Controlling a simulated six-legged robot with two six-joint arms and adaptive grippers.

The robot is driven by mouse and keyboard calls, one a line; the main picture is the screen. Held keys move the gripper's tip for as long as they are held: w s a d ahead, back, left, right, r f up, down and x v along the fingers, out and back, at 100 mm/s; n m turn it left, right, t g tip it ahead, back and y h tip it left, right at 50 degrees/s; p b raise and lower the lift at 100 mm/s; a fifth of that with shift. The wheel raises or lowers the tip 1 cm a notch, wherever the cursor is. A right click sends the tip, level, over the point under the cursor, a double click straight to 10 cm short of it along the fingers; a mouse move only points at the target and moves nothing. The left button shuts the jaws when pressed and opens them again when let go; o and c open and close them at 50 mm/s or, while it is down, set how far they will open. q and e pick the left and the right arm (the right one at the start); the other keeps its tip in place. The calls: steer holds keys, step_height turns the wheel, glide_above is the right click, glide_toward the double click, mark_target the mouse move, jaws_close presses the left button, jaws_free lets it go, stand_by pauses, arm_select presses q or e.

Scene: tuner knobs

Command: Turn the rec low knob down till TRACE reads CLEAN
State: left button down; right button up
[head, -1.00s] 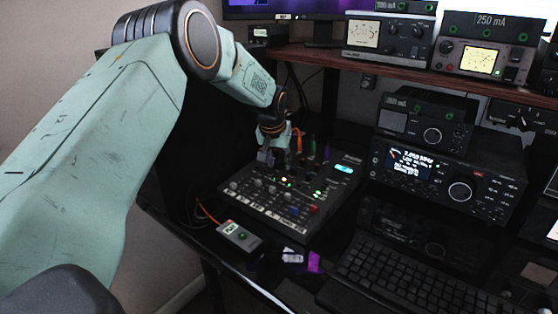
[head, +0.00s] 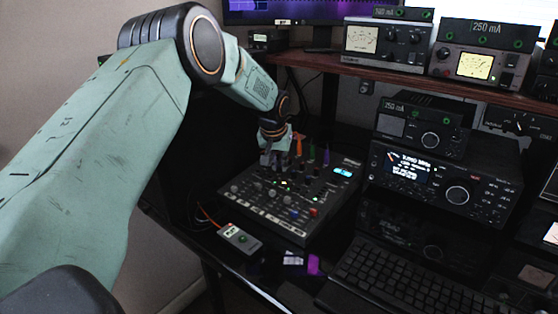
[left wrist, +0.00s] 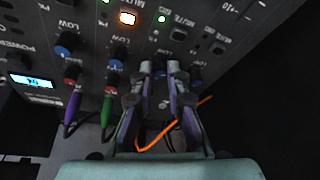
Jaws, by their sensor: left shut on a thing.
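The mixer (head: 330,205) is a dark panel with rows of knobs and lit lamps. My left gripper (head: 274,160) reaches down onto its far left part. In the left wrist view the left gripper (left wrist: 160,70) is shut on a small knob (left wrist: 160,73) below a LOW label. The fingers hide most of this knob, and its own name and pointer cannot be read. Other blue-capped knobs (left wrist: 117,62) stand to its left. My right gripper is not in view.
Green, purple and orange cables (left wrist: 107,110) plug in near the gripper. A radio (head: 440,185) stands right of the mixer and a keyboard (head: 405,275) lies in front of it. A shelf (head: 400,75) with meters runs above.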

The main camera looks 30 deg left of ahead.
arm_select(q)
steer(key=n+p, duration=0.2)
steer(key=p, duration=0.1)
steer(key=shift+r+n+g+y+p, duration=0.1)
steer(key=shift+n+g+y+p, duration=0.2)
steer(key=shift+y+p, duration=0.1)
steer(key=shift+n+p, duration=0.65)
steer(key=shift+n, duration=0.25)
steer(key=shift+w+n+g+y+p, duration=0.1)
steer(key=shift+n+g+y+p, duration=0.2)
steer(key=shift+n, duration=0.4)
steer(key=shift+f+n+g, duration=0.2)
steer(key=shift+n+g, duration=0.1)
steer(key=shift+n, duration=0.9)
steer(key=c, duration=1.4)
jaws_free()
steer(key=shift+w+f, duration=0.1)
steer(key=shift+f, duration=0.05)
steer(key=shift+o, duration=0.2)
